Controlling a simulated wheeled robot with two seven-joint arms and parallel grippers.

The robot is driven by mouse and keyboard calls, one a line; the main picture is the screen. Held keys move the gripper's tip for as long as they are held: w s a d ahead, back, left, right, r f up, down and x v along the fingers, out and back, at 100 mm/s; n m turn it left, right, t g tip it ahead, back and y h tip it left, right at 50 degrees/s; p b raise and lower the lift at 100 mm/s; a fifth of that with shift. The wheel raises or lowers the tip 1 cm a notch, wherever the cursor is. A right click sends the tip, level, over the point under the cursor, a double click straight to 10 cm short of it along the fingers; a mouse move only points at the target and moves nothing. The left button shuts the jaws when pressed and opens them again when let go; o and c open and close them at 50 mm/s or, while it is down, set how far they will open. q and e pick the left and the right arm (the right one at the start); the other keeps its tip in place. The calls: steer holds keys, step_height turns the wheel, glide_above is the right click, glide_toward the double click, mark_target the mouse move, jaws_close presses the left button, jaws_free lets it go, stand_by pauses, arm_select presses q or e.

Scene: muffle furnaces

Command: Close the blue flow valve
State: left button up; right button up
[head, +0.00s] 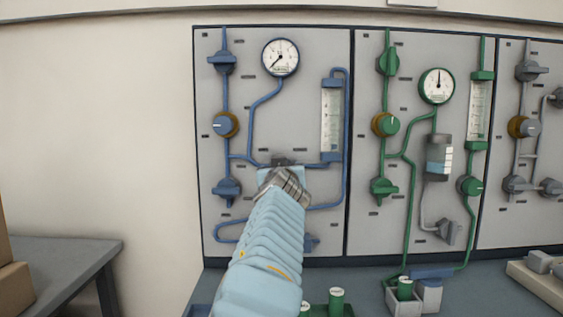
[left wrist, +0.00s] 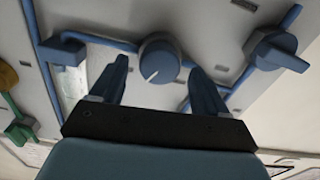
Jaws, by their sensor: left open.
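A round blue knob (left wrist: 160,58) with a white pointer line sits on the grey panel. It appears to be the blue flow valve; in the head view my gripper and arm cover it. My left gripper (head: 281,166) is at the lower middle of the blue-piped panel. In the left wrist view the gripper (left wrist: 158,76) is open, its fingers on either side of the knob; contact cannot be told. The pointer line slants toward the picture's lower left. My right gripper is not in view.
A blue lever valve (head: 227,189) stands left of my gripper and shows in the wrist view (left wrist: 277,50). A flow meter (head: 332,115) and gauge (head: 281,57) are above. A green-piped panel (head: 365,230) is to the right. Green cylinders (head: 337,300) stand on the bench below.

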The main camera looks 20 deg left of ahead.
arm_select(q)
steer(key=shift+w+a, duration=0.15)
steer(key=shift+w, duration=0.45)
steer(key=c, duration=1)
steer(key=shift+c, duration=0.2)
